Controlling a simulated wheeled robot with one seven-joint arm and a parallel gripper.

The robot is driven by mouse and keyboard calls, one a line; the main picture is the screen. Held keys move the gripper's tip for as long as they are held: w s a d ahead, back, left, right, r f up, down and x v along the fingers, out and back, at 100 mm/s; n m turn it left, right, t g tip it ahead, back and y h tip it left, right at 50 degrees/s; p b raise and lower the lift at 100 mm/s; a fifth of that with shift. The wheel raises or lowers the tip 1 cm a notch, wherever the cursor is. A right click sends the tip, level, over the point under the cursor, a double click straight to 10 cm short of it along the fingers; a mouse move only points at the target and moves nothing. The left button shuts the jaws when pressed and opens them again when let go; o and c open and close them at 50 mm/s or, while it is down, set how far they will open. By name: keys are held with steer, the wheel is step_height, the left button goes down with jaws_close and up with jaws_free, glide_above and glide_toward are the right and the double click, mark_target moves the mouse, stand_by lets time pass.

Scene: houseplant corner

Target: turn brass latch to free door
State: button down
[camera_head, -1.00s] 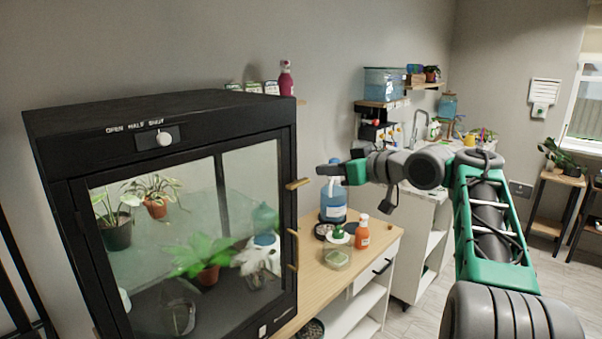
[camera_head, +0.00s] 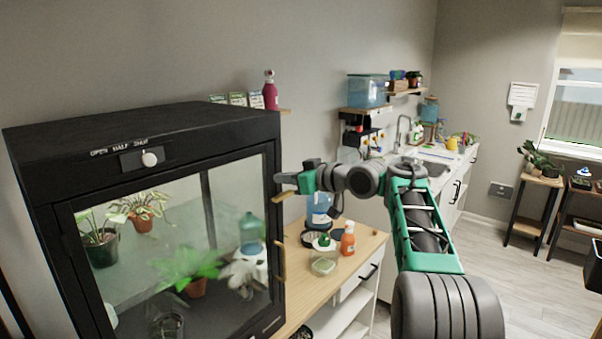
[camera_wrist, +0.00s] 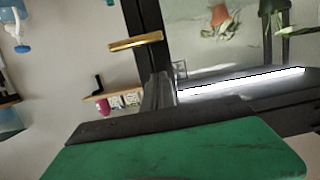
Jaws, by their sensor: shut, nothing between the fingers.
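The brass latch (camera_head: 284,196) is a short bar at the right edge of the black cabinet's glass door (camera_head: 225,210), sticking out to the right and slightly tilted. In the wrist view the latch (camera_wrist: 135,42) shows as a gold bar across the black frame. A brass pull handle (camera_head: 281,262) sits lower on the same door edge. The door looks closed. My gripper (camera_head: 279,178) is shut and empty, its tips just above the latch near the frame; I cannot tell whether they touch it. In the wrist view the fingers (camera_wrist: 159,92) point toward the frame.
A knob (camera_head: 149,159) is on the cabinet's top front panel. Potted plants stand behind the glass. An orange bottle (camera_head: 348,238), a clear tub (camera_head: 323,260) and a blue jug (camera_head: 319,207) stand on the wooden counter to the right. A red bottle (camera_head: 270,92) stands behind the cabinet.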

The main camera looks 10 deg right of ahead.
mark_target(284, 196)
step_height(284, 196, down, 4)
steer(key=shift+s+r, duration=0.1)
steer(key=shift+r, duration=0.1)
steer(key=shift+f, duration=0.25)
steer(key=shift+f+b, duration=0.15)
steer(key=shift+b, duration=0.25)
steer(key=shift+a+n+h+b, duration=0.1)
steer(key=shift+n+h+b, duration=0.3)
steer(key=shift+b, duration=0.55)
